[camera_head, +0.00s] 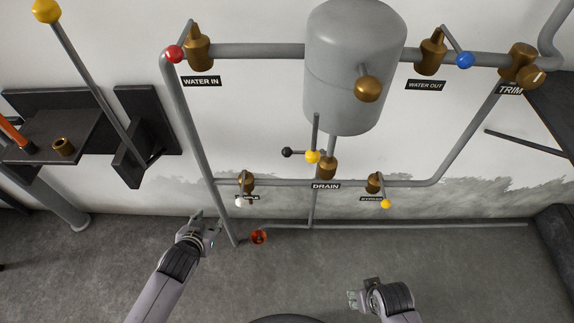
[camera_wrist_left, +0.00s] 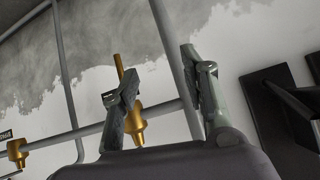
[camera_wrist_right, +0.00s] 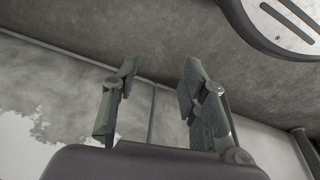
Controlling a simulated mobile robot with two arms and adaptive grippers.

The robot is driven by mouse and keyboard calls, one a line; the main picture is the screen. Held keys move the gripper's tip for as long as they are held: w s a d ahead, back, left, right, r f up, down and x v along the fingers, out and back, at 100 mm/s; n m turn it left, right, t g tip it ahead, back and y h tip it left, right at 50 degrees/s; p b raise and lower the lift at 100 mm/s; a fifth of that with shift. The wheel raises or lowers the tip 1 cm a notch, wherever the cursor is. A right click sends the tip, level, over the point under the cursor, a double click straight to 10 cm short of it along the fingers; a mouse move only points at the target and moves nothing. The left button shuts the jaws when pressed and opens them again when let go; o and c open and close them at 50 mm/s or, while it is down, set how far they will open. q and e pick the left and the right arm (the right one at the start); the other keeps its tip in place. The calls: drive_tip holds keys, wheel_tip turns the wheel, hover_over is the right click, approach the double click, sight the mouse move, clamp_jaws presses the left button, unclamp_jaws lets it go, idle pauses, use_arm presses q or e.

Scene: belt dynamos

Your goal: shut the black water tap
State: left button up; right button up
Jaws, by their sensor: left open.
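The black tap's round black knob (camera_head: 287,152) is in the head view, left of the vertical pipe below the grey tank. Its short lever points left, roughly level, and a yellow knob (camera_head: 313,157) partly covers its other end. A brass valve body (camera_head: 327,167) sits just to the right, above the DRAIN label. My left gripper (camera_head: 207,222) is open and empty, low and left of the black knob. In the left wrist view a brass valve (camera_wrist_left: 134,121) shows beyond its fingers. My right gripper (camera_head: 354,298) is open and empty, low and right, over the floor.
The grey tank (camera_head: 355,75) and pipes are on the wall. A white-knobbed valve (camera_head: 246,182) and a yellow-knobbed valve (camera_head: 374,183) sit on the lower pipe. A red-orange floor fitting (camera_head: 259,237) is near my left gripper.

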sight(287, 151)
use_arm(q)
drive_tip(key=w+d+r+m+t+h+b, duration=0.1)
drive_tip(key=w+d+r+m+h, duration=0.2)
drive_tip(key=r+h, duration=0.35)
drive_tip(key=w+d+r+m+t+h+b, duration=0.1)
drive_tip(key=w+d+r+m+h+b, duration=0.2)
drive_tip(key=r, duration=0.6)
drive_tip(key=w+d+r+m+t+h, duration=0.2)
drive_tip(key=w+r+m+h, duration=0.25)
drive_tip(key=r, duration=0.25)
drive_tip(key=s+a+f+m+g+h, duration=0.1)
drive_tip(key=s+a+m+g+h, duration=0.2)
drive_tip(key=s+m+g, duration=0.5)
drive_tip(key=w+d, duration=0.2)
drive_tip(key=d, duration=0.3)
drive_tip(key=w+d+n+g, duration=0.1)
drive_tip(key=w+d, duration=0.1)
drive_tip(key=d, duration=0.4)
drive_tip(key=w+d+n+g+b, duration=0.1)
drive_tip(key=d, duration=0.4)
drive_tip(key=shift+w+d+n, duration=0.25)
drive_tip(key=shift+w, duration=0.15)
drive_tip(key=shift+w+d, duration=0.1)
drive_tip(key=shift+d, duration=0.2)
use_arm(e)
drive_tip(key=w+v, duration=0.1)
drive_tip(key=v, duration=1)
drive_tip(key=shift+w+r+t, duration=0.25)
drive_tip(key=shift+r+t, duration=0.05)
drive_tip(key=shift+t, duration=0.1)
